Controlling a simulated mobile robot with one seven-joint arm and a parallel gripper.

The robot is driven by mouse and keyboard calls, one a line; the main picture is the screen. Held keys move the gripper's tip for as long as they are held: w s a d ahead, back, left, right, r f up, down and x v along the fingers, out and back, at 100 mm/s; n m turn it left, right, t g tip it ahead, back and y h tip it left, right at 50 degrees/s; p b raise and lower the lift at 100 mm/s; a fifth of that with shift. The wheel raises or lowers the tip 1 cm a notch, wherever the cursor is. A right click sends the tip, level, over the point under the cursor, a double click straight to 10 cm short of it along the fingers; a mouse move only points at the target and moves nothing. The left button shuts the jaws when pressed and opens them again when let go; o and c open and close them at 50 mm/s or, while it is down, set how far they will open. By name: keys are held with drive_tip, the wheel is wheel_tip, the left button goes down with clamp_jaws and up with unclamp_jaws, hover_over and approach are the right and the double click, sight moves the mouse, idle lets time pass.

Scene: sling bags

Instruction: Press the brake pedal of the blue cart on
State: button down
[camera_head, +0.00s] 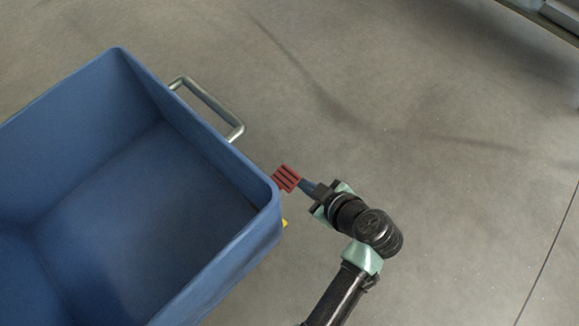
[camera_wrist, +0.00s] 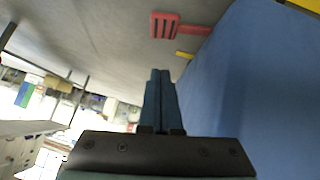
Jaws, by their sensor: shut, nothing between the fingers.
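The blue cart (camera_head: 262,231) fills the left of the head view, an empty open bin with a metal handle (camera_head: 214,107) on its right side. Its red brake pedal (camera_head: 286,178) with dark slots sticks out beside the cart's right corner, low near the floor. In the wrist view the pedal (camera_wrist: 164,26) is at the top, on a red arm leading to the cart's blue wall (camera_wrist: 245,85). My gripper (camera_head: 303,186) is shut and empty, and its tips appear just right of the pedal in the head view. In the wrist view the fingertips (camera_wrist: 160,74) appear apart from the pedal.
A small yellow part (camera_head: 284,222) shows below the cart's corner. The grey floor (camera_head: 450,180) right of the cart is clear. A metal structure (camera_head: 548,16) stands at the top right. Shelving and other items show blurred at the left of the wrist view.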

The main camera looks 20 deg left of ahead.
drive_tip(key=b, duration=0.9)
approach(283, 173)
drive_tip(key=x, duration=0.4)
drive_tip(key=shift+w+a+r, duration=0.2)
drive_tip(key=shift+a, duration=0.35)
drive_tip(key=shift+w+f+b, duration=0.2)
drive_tip(key=shift+f+b, duration=0.4)
drive_tip(key=shift+f, duration=0.25)
drive_tip(key=shift+s+d+p, duration=0.1)
drive_tip(key=shift+p, duration=0.25)
